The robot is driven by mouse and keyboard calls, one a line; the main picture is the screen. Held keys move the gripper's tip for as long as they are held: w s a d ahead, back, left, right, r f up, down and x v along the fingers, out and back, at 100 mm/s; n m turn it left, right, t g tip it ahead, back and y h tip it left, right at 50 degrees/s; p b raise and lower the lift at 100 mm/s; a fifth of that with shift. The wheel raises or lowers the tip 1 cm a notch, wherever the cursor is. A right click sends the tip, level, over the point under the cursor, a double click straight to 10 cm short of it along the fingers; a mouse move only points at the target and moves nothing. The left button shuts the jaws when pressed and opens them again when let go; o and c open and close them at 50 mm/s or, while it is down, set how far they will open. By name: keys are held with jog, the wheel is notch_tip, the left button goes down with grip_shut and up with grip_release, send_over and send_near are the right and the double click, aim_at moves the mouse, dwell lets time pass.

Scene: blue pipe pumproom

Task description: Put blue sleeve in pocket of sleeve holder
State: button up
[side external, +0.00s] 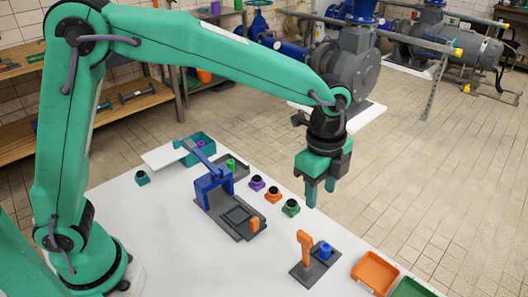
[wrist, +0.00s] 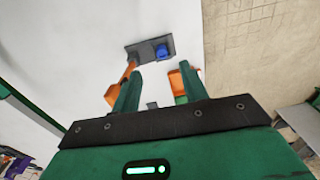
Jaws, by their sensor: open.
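A blue sleeve (side external: 325,250) stands upright on a dark grey plate (side external: 301,271) near the front edge of the white table. An upright orange handle (side external: 305,247) rises beside it. This plate looks like the sleeve holder; I cannot tell whether the sleeve sits in a pocket. In the wrist view the blue sleeve (wrist: 162,51) shows on the grey plate (wrist: 141,48), beyond my fingertips. My gripper (side external: 320,196) is open and empty, pointing down well above the table and behind the plate. Its two fingers (wrist: 160,75) are apart in the wrist view.
A blue clamp-like fixture (side external: 215,190) on a grey base stands left of the plate. Purple, orange and green small parts (side external: 273,195) stand in a row behind it. An orange tray (side external: 375,273) and a green tray (side external: 411,288) lie to the right.

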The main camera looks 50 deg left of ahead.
jog(key=s+a+r+n+t, duration=0.1)
jog(key=s+a+r+n, duration=0.2)
jog(key=a+r+n, duration=0.4)
jog(key=s+a+n+t, duration=0.4)
jog(key=s+a+n, duration=0.7)
jog(key=s+a, duration=0.4)
jog(key=shift+a+r, duration=0.25)
jog(key=shift+a, duration=0.7)
